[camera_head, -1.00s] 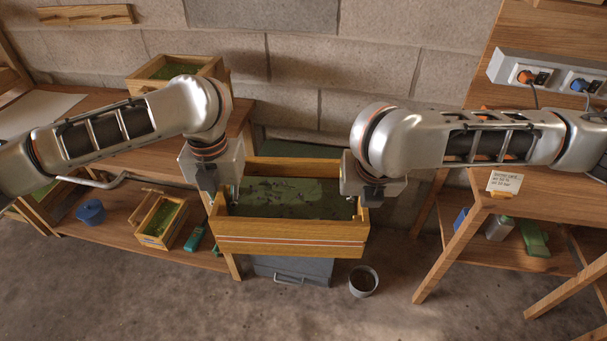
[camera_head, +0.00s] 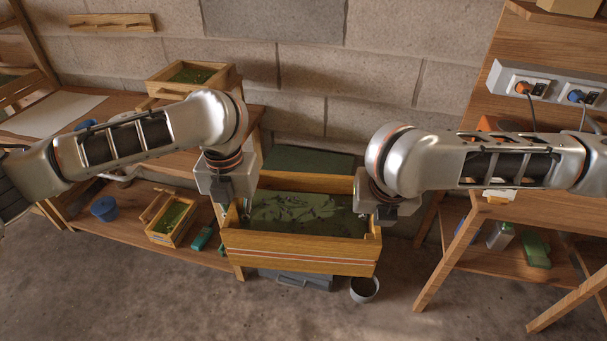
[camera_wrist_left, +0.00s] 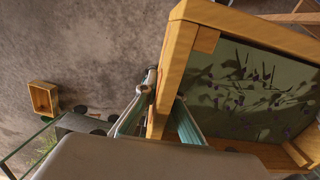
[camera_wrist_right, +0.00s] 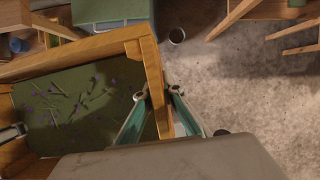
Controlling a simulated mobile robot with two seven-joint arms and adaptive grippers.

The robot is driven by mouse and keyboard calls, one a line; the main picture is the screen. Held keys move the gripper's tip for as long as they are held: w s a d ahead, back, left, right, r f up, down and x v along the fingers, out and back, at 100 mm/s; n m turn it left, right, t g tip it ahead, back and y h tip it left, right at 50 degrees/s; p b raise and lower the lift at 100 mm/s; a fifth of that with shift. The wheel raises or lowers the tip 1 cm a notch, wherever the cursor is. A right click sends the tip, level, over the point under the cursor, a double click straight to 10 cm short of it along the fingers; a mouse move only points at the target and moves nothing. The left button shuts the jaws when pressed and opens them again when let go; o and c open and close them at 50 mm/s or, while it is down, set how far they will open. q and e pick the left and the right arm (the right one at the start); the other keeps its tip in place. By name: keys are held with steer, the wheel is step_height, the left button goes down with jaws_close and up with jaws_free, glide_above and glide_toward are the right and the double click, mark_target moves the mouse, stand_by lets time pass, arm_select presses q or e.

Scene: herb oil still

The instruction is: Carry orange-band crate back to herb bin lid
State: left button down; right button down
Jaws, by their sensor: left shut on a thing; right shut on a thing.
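The orange-band crate (camera_head: 300,257) is a wooden box with an orange stripe along its front. It holds a dark green bed with leafy sprigs and small purple bits. My left gripper (camera_head: 235,212) is shut on its left end wall, and my right gripper (camera_head: 372,214) is shut on its right end wall. In the wrist views, the fingers straddle the crate walls (camera_wrist_left: 178,75) (camera_wrist_right: 155,85). A flat dark green surface, apparently the herb bin lid (camera_head: 312,159), shows behind the crate. The crate hides its front part. The crate looks roughly level.
A grey bin front with a handle (camera_head: 295,279) shows below the crate. A round cup (camera_head: 364,290) stands on the floor at its right. Wooden benches flank the crate. A small crate (camera_head: 172,220) and a blue pot (camera_head: 104,208) are on the left shelf.

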arm_select(q)
steer(key=shift+w+a, duration=0.15)
steer(key=shift+a, duration=0.05)
arm_select(e)
steer(key=shift+w+d, duration=0.15)
